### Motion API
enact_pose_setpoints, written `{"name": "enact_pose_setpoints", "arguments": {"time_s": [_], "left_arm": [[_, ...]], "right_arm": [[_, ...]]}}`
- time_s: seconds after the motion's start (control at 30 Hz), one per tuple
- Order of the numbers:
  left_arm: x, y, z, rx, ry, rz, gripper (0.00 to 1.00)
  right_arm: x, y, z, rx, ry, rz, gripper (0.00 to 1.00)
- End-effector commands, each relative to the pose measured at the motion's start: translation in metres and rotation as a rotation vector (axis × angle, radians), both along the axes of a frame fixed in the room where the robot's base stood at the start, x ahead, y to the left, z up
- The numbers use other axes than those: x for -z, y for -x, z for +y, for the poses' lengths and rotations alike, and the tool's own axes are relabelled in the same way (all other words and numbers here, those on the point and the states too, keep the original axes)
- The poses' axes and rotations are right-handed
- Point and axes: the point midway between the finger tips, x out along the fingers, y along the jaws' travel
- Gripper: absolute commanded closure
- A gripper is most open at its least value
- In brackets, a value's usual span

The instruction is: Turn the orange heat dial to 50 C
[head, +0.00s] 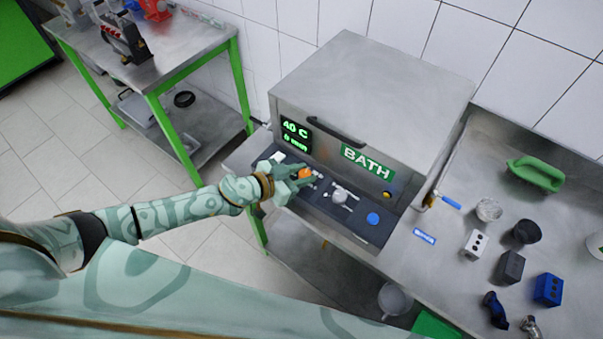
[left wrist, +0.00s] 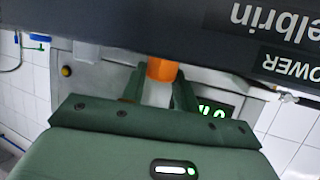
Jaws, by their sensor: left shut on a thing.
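The orange heat dial (head: 304,173) is on the dark front panel of the steel bath (head: 375,95). My left gripper (head: 298,177) is at the dial with its fingers around it. In the left wrist view the orange dial (left wrist: 161,69) shows between the two green fingers of the left gripper (left wrist: 158,90), which is shut on it. The bath's display (head: 296,135) reads 40 C with a smaller line in minutes below. In the left wrist view the display (left wrist: 214,110) is partly hidden by the gripper. My right gripper is not in view.
Right of the dial on the panel are a light-coloured knob (head: 340,196) and a blue button (head: 373,218). A lid handle (head: 336,131) juts out above. Blocks, cups and a green holder (head: 537,173) stand on the right bench.

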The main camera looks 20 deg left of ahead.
Motion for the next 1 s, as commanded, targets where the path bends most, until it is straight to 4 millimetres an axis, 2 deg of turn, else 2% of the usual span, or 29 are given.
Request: {"name": "enact_pose_setpoints", "arguments": {"time_s": [0.47,0.7,1.0], "left_arm": [[0.002,-0.005,0.004,0.363,-0.003,-0.001,0.93],[0.003,-0.007,0.005,0.550,-0.004,-0.002,0.93],[0.003,-0.008,0.005,0.702,-0.003,0.000,0.93]], "right_arm": [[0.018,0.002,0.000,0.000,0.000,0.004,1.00],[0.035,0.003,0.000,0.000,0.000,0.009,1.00],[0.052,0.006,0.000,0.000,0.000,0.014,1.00]]}}
